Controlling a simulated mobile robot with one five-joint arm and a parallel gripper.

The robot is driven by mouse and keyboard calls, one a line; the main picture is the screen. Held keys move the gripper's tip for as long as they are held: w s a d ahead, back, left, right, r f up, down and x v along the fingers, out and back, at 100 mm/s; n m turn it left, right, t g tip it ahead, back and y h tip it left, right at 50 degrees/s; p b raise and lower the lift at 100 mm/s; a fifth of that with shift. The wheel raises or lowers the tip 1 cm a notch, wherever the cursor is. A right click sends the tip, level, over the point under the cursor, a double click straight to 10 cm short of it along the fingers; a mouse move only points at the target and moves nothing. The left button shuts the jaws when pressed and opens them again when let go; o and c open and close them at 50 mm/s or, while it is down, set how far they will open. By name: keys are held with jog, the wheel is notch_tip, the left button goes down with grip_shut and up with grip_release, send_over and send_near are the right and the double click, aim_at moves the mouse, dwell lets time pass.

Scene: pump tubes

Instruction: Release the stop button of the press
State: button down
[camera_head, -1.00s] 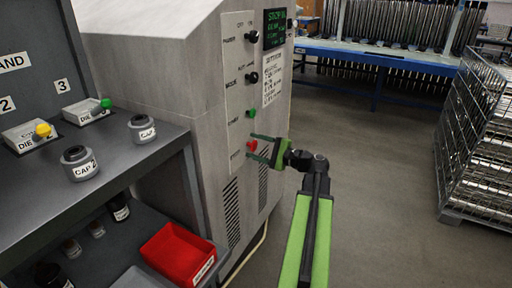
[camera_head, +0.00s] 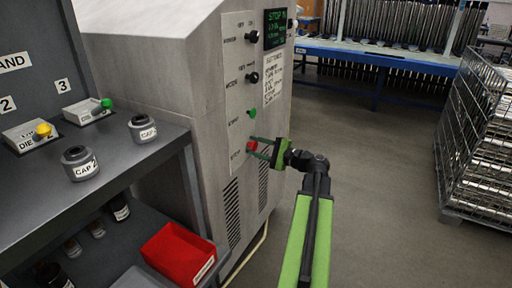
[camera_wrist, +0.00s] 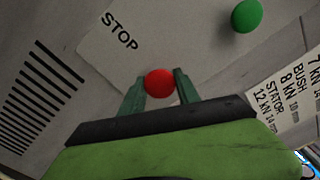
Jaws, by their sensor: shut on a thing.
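The red stop button (camera_head: 252,146) sits low on the control panel of the press (camera_head: 236,200). In the wrist view the red button (camera_wrist: 159,83) lies between the tips of my two green fingers, beside the word STOP. My gripper (camera_head: 255,147) reaches the panel from the right and is shut on the button. Whether the button is pressed in or out cannot be told. The dark display (camera_head: 275,28) at the top of the panel shows green text beginning with STOP.
A green button (camera_head: 252,113) and two black knobs (camera_head: 252,77) are above on the panel. A grey bench (camera_head: 120,165) with caps and die boxes stands at left, with a red bin (camera_head: 178,254) below. A wire cage (camera_head: 475,130) stands right; the floor between is clear.

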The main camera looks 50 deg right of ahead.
jog(key=shift+v, duration=0.85)
jog(key=c, duration=0.9)
grip_release()
jog(key=v, duration=1.7)
jog(key=shift+s+f, duration=0.1)
jog(key=shift+s, duration=0.2)
